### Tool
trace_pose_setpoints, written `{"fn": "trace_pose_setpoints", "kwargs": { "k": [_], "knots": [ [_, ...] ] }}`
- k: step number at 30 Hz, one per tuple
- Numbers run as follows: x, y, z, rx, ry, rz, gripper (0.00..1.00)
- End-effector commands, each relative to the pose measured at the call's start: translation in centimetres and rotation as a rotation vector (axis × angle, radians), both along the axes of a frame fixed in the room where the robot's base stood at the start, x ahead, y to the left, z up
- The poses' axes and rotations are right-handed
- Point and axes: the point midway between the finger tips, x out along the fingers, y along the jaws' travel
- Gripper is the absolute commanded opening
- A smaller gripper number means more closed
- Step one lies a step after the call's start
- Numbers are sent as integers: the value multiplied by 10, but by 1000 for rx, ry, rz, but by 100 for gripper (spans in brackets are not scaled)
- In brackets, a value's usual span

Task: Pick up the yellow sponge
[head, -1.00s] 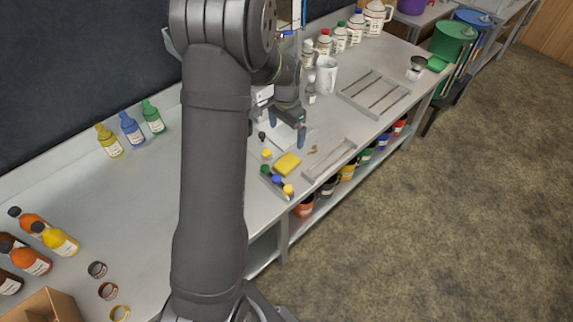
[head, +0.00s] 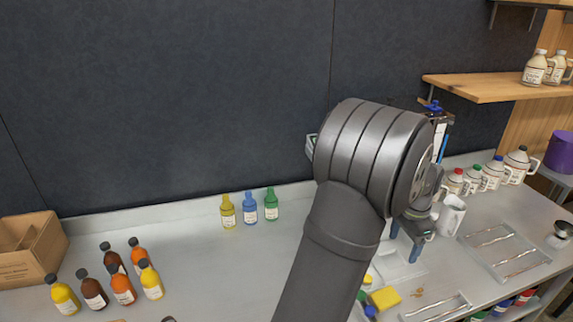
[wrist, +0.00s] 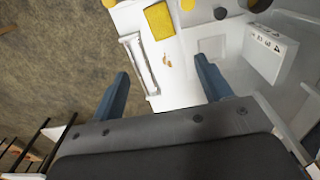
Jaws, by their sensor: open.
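The yellow sponge (head: 384,298) lies flat on the metal counter near its front edge, at the lower right in the head view. It also shows at the top of the wrist view (wrist: 159,20). My gripper (wrist: 165,80) is open, with its two blue fingers wide apart and nothing between them. In the head view my gripper (head: 405,243) hangs above the counter, behind and a little right of the sponge. The sponge lies beyond the fingertips in the wrist view, apart from them. My arm link hides part of the counter left of the sponge.
Small capped bottles (head: 366,283) sit close to the sponge. A shallow tray (head: 436,308) lies to its right, with a larger tray (head: 505,248) farther back. Brown crumbs (wrist: 167,60) lie near the sponge.

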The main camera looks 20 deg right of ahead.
Motion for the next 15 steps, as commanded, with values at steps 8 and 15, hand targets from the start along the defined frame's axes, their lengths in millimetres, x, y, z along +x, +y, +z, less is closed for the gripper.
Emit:
{"fn": "trace_pose_setpoints", "kwargs": {
  "k": [8, 15],
  "knots": [
    [0, 0, 0, 0, 0, 0, 62],
    [-7, 15, -27, -123, 47, -3, 62]
  ]
}}
